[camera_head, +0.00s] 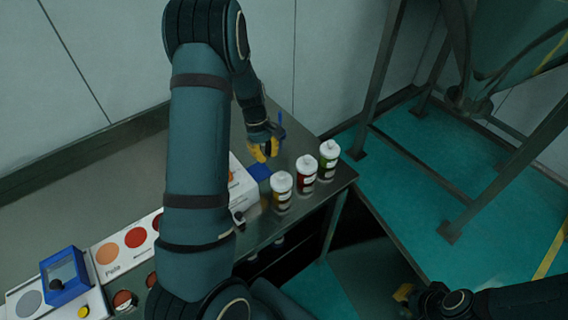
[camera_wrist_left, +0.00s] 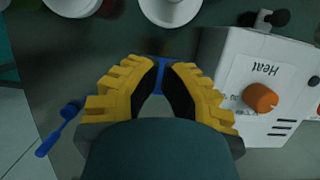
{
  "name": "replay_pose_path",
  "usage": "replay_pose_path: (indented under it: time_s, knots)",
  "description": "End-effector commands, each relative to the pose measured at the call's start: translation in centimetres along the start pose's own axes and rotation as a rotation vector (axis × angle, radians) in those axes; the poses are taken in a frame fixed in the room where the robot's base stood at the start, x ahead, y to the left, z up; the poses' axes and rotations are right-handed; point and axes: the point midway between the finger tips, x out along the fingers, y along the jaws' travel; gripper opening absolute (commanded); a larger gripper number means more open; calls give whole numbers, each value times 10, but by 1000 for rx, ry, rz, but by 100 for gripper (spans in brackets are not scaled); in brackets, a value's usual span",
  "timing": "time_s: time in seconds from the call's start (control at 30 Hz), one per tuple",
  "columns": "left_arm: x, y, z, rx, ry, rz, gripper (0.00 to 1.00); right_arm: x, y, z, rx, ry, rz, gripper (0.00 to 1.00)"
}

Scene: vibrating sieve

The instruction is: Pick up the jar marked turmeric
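My left gripper (camera_head: 264,151) is behind and left of the jars, above the table, touching none. In the left wrist view its yellow fingers (camera_wrist_left: 165,82) are apart, with no jar between them. My right gripper (camera_head: 404,293) is low at the right, partly shown, its opening unclear.
A white heater box (camera_wrist_left: 262,85) with an orange knob is beside my left gripper. A blue object (camera_head: 259,171) lies near it. Colour cards (camera_head: 125,240) and a blue-framed device (camera_head: 64,272) are at left. A metal frame (camera_head: 378,80) stands beyond the table.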

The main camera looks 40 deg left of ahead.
Motion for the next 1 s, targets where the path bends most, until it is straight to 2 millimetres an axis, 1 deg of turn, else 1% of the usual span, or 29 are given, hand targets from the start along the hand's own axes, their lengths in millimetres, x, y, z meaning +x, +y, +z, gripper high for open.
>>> replay_pose_path:
  time_s: [0.17,0.27,0.5,0.7,0.83,1.0]
  knots:
    - [9,-1,0,-1,-2,-2,0,0,0,0,0,-1,0,0]
    - [22,-1,0,-1,-2,-4,0,1,0,0,0,-1,0,0]
    - [65,-1,0,0,-2,-4,0,2,1,1,0,-1,1,0]
    - [91,-1,0,0,-1,-2,0,3,1,0,0,0,1,0]
    - [98,0,0,0,-1,-1,0,3,1,0,0,0,1,0]
    - [101,0,0,0,0,0,0,3,1,0,0,0,1,0]
